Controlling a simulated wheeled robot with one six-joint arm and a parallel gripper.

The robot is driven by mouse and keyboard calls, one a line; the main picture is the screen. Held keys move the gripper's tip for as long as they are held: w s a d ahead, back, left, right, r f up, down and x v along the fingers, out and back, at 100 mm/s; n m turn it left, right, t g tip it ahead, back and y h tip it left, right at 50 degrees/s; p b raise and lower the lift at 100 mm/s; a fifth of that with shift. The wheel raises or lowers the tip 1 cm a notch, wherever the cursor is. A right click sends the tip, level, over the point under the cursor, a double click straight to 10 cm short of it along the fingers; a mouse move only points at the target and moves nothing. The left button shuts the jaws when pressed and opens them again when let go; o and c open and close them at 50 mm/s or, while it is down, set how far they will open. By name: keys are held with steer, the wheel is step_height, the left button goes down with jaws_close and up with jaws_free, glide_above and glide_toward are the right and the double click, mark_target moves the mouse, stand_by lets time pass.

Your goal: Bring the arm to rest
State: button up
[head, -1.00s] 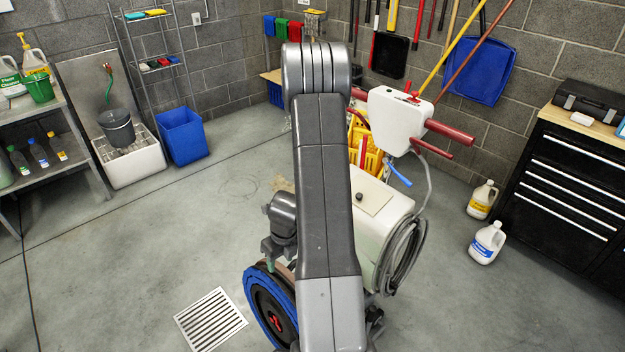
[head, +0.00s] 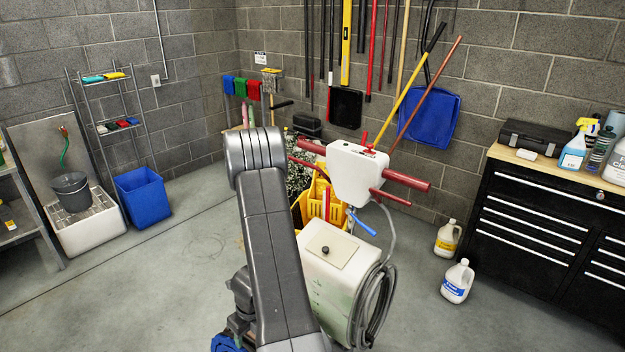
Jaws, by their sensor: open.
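My arm rises through the middle of the head view, its upper link bent over at the elbow. My gripper (head: 233,325) shows only in part at the lower left of the arm, low in the picture; no held thing can be made out in it. Just below it, a blue pad edge (head: 228,343) shows at the bottom of the frame. The floor machine stands behind my arm, with its cream tank (head: 335,262) and its white handle head (head: 357,174) with red grips. My arm hides part of the machine.
A yellow mop bucket (head: 322,203) stands behind the machine. A blue bin (head: 145,194) and a sink basin (head: 95,222) are at the left. Floor between bin and arm is clear.

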steer(key=shift+s+f, duration=0.1)
steer(key=shift+f, duration=0.35)
steer(key=shift+a+f+b, duration=0.15)
steer(key=shift+f+b, duration=0.5)
steer(key=shift+f, duration=0.8)
steer(key=shift+r, duration=0.15)
